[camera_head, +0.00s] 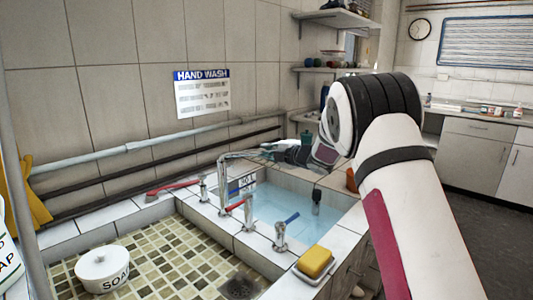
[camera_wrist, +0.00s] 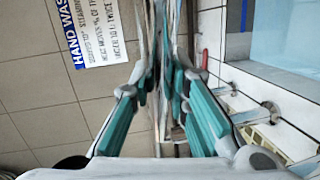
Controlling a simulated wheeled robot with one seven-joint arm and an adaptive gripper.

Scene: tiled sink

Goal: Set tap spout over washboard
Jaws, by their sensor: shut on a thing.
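The chrome tap spout (camera_head: 222,178) rises from the ledge between the two basins and bends right at its top, over the far edge of the water-filled basin. My gripper (camera_head: 268,151) reaches in from the right and is shut on the spout's arm. In the wrist view my gripper's teal-padded fingers (camera_wrist: 160,88) close around the narrow metal spout (camera_wrist: 168,35), which runs up the middle. The exact contact is hard to make out. I cannot clearly pick out a washboard in either view.
The water-filled basin (camera_head: 290,202) is right of the spout; a mosaic-floored basin (camera_head: 165,250) is left. Red-handled (camera_head: 235,205) and blue-handled (camera_head: 281,235) taps stand nearby. A yellow sponge (camera_head: 316,262) lies on a dish in front. A soap pot (camera_head: 103,268) sits left. Pipes (camera_head: 150,145) run along the wall.

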